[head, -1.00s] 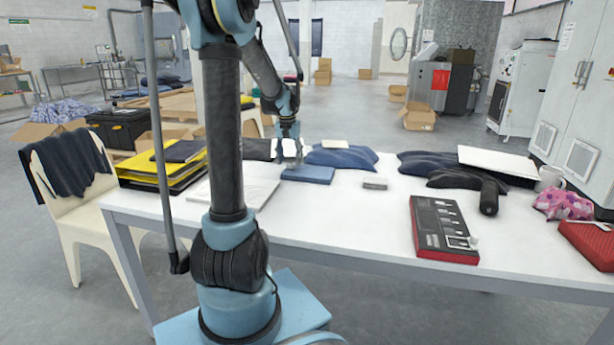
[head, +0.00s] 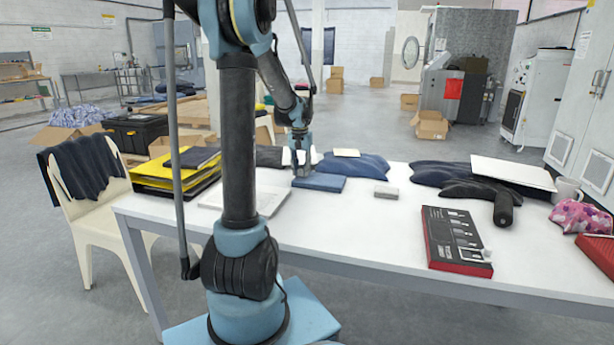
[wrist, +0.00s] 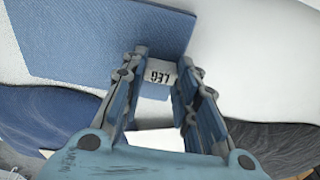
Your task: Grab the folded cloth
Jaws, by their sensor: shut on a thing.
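The folded cloth (head: 322,183) is a flat blue rectangle lying on the white table. My gripper (head: 302,172) is at its far left part in the head view, pointing down. In the wrist view the cloth (wrist: 100,42) fills the upper left, with a corner between the fingertips of my gripper (wrist: 163,62). The fingers are closed on that edge. A small white tag with dark letters (wrist: 159,77) shows between the fingers. The cloth still appears flat on the table; the exact pinch is partly hidden by the fingers.
Dark blue garments (head: 360,166) lie behind the cloth. A small grey block (head: 386,192) sits to its right and a white flat stack (head: 250,199) to its left. A red-and-black box (head: 455,240) is near the front edge. The table's front middle is clear.

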